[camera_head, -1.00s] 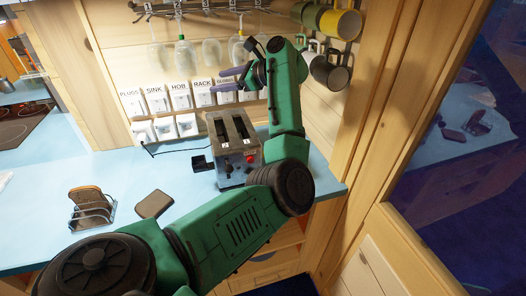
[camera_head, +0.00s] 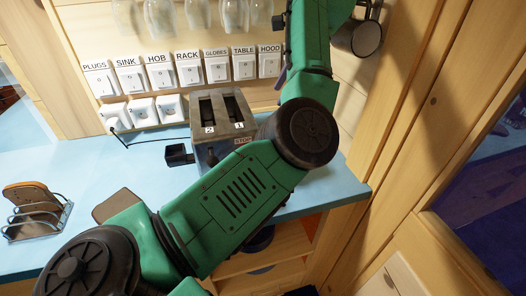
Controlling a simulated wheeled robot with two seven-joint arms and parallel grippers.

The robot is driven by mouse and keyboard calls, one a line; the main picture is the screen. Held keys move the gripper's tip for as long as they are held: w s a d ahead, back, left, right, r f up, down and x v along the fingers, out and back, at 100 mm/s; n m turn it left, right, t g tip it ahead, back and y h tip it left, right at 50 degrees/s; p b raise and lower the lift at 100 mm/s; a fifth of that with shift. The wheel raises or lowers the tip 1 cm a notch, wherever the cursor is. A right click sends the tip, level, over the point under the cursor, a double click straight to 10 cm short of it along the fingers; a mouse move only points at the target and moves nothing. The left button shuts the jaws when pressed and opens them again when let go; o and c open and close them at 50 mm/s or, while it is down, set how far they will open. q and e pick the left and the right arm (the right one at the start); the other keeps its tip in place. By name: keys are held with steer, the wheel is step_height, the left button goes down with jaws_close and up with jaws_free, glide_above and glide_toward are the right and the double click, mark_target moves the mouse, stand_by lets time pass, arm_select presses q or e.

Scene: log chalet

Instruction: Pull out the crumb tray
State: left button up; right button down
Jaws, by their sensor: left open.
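The grey metal toaster (camera_head: 201,137) stands on the blue counter near its right end, its two slots marked 2 and 1. A black block (camera_head: 178,154) juts out at its left side; I cannot tell if it is part of the crumb tray. No crumb tray can be made out, and my left arm covers the toaster's lower front. My left arm crosses from lower left to top right. Only a small bluish part of my left gripper (camera_head: 282,78) seems to show beside the upper arm link, by the wall, apart from the toaster. My right gripper is out of view.
A toast rack (camera_head: 38,225) with toast stands at the left; a brown slice (camera_head: 117,205) lies beside it. Labelled switches (camera_head: 188,72) and sockets line the wall, with glasses hanging above. A dark mug (camera_head: 358,38) hangs at right.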

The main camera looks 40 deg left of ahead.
arm_select(q)
steer(key=b+x, duration=0.2)
steer(key=x, duration=0.4)
steer(key=w+d+f+b+x, duration=0.1)
steer(key=b+x, duration=0.1)
steer(key=x, duration=0.5)
steer(key=w+d+b+x, duration=0.1)
steer(key=b+x, duration=0.2)
steer(key=x, duration=0.4)
steer(key=shift+w+d+f, duration=0.15)
steer(key=shift+d+f, duration=0.1)
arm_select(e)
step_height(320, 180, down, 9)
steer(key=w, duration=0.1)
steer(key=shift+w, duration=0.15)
arm_select(q)
steer(key=shift+c, duration=0.3)
steer(key=c, duration=1)
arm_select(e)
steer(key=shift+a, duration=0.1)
arm_select(q)
steer(key=shift+f, duration=0.1)
